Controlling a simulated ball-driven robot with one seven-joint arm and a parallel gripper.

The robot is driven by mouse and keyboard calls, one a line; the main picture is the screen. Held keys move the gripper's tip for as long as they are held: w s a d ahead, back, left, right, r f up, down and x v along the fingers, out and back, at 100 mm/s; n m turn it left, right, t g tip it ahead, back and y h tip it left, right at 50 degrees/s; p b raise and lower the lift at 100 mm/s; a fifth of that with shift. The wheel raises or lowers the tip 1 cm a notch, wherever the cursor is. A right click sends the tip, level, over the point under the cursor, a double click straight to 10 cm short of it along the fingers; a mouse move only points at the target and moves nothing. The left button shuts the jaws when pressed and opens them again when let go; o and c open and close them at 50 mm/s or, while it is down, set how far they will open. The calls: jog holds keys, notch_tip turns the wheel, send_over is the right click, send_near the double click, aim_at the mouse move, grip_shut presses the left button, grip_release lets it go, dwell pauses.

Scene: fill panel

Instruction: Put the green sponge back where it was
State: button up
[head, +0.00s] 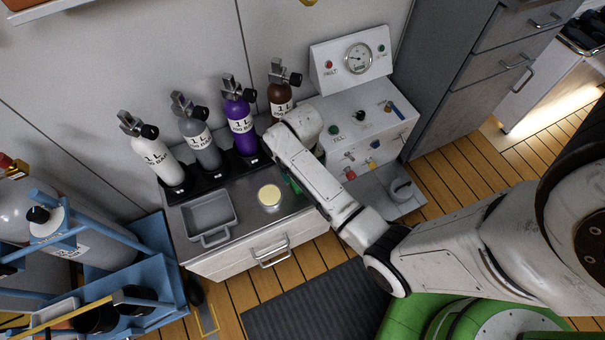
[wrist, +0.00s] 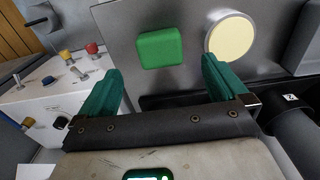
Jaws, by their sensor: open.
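The green sponge (wrist: 160,47) is a rounded square block lying on the grey counter top, seen in the wrist view. My gripper (wrist: 162,68) is open, with its two green fingers apart and nothing between them. The sponge shows just beyond the fingertips, in line with the gap, and no finger touches it. In the head view my arm covers most of that spot; a sliver of green shows beside it, and I cannot tell whether it is sponge or finger.
A round cream-topped tub (head: 269,196) stands close to the sponge, and a grey tray (head: 209,217) lies left of it. Several gas bottles, including a purple one (head: 241,125), stand in a rack behind. A white control panel (head: 362,125) with knobs is to the right.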

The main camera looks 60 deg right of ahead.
jog(key=s+a+r+n+t, duration=0.1)
jog(key=s+a+r+n, duration=0.5)
jog(key=s+a+r, duration=0.5)
jog(key=s, duration=0.2)
jog(key=shift+s+a+p, duration=0.15)
jog(key=shift+s+p, duration=0.2)
jog(key=shift+p, duration=0.05)
